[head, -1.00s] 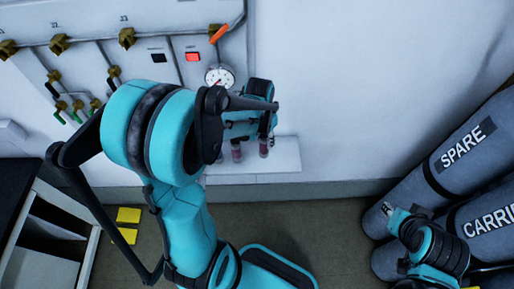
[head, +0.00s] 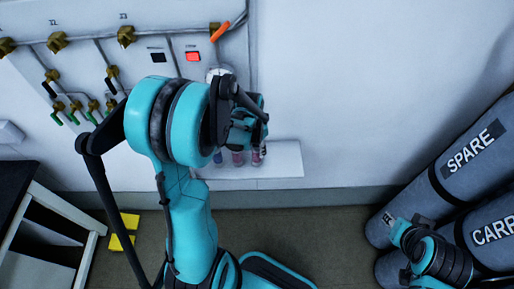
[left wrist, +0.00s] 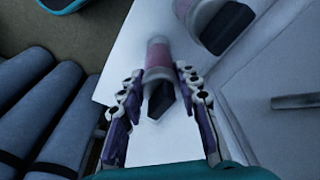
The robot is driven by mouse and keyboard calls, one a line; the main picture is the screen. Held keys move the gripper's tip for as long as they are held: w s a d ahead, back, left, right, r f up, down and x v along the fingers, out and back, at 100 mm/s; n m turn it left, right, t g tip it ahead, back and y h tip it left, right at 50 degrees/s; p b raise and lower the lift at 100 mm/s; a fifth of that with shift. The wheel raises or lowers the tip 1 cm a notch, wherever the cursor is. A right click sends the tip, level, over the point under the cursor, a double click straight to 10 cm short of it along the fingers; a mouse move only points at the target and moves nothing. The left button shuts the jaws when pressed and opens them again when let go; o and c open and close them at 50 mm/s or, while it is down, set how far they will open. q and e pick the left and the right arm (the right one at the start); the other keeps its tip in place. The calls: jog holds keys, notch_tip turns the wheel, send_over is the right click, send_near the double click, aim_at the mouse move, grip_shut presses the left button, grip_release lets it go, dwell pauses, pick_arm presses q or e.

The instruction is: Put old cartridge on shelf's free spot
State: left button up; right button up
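A white wall shelf (head: 284,160) holds small pinkish cartridges (head: 257,156), partly hidden behind my left gripper (head: 247,130). The left gripper is over the shelf, close to the wall. In the left wrist view, its two fingers (left wrist: 160,82) are spread apart. A second pink cartridge (left wrist: 192,10) is at the top right, cut by the frame. I cannot tell which cartridge is the old one. My right gripper (head: 389,219) is low at the right, too small to read.
Above the shelf is a wall panel with a red button (head: 193,57), valves (head: 126,36) and a gauge partly hidden by my arm. Grey cylinders (head: 452,163) stand at the right. A cabinet (head: 50,225) is at the lower left. The shelf's right end looks bare.

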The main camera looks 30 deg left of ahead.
pick_arm(q)
jog(key=o, duration=0.4)
jog(key=shift+r, duration=0.1)
jog(key=shift+r+p, duration=0.35)
jog(key=shift+r, duration=0.05)
notch_tip(320, 180, up, 11)
jog(key=s+p, duration=0.1)
jog(key=p, duration=0.3)
jog(key=s+d+r+n+t, duration=0.2)
jog(key=s+d+r+t, duration=0.3)
jog(key=s+d, duration=0.5)
notch_tip(320, 180, up, 3)
jog(key=shift+d+f+n+t, duration=0.2)
jog(key=shift+d+n+t, duration=0.1)
jog(key=shift+n+t, duration=0.1)
jog(key=shift+f, duration=0.1)
